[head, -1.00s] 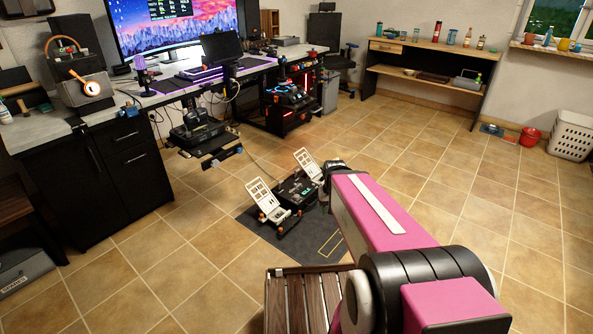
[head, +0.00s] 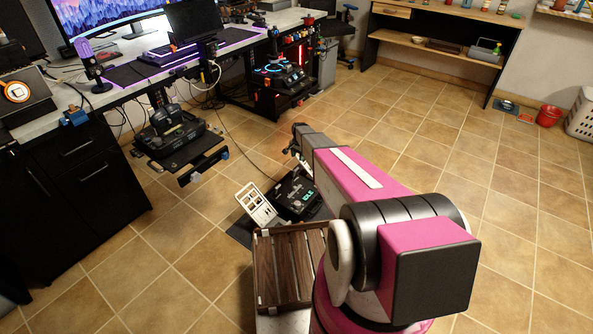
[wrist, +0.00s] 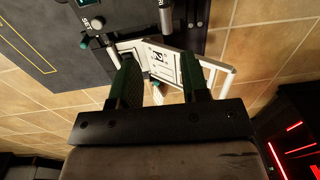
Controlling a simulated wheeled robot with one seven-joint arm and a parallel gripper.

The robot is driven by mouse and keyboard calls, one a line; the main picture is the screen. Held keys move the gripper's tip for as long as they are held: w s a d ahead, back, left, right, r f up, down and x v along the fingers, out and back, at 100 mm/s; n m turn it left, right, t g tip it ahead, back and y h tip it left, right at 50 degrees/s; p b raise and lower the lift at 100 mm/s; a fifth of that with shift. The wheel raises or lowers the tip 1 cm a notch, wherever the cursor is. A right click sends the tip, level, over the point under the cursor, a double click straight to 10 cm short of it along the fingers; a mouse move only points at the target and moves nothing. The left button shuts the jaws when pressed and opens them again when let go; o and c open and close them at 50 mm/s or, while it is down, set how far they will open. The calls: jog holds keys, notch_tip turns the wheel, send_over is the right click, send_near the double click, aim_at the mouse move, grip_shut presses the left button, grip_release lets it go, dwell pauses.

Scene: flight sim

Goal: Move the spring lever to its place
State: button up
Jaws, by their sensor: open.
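My gripper (wrist: 158,64) is open, with two green-padded fingers apart over the pedal unit. In the wrist view a white pedal plate (wrist: 172,62) with a dark symbol lies beyond and between the fingers. A grey rod with a round end (wrist: 165,14) stands above it in the picture. I cannot tell for certain which part is the spring lever. In the head view the dark pedal box (head: 298,194) and one white slotted pedal (head: 258,205) show on the floor; my arm hides the other side. My gripper's fingertips are not clear there.
A slatted wooden tray (head: 283,268) is just in front of the pedals. The desk (head: 190,62) with screens and a black cabinet (head: 85,195) stand at left. A shelf table (head: 440,40) stands at the back.

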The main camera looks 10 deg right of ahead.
aim_at(297, 168)
jog(key=shift+w+f, duration=0.75)
jog(key=shift+w, duration=0.05)
jog(key=f, duration=1)
jog(key=shift+w+a+f, duration=0.15)
jog(key=shift+a+f, duration=0.05)
jog(key=shift+f, duration=0.1)
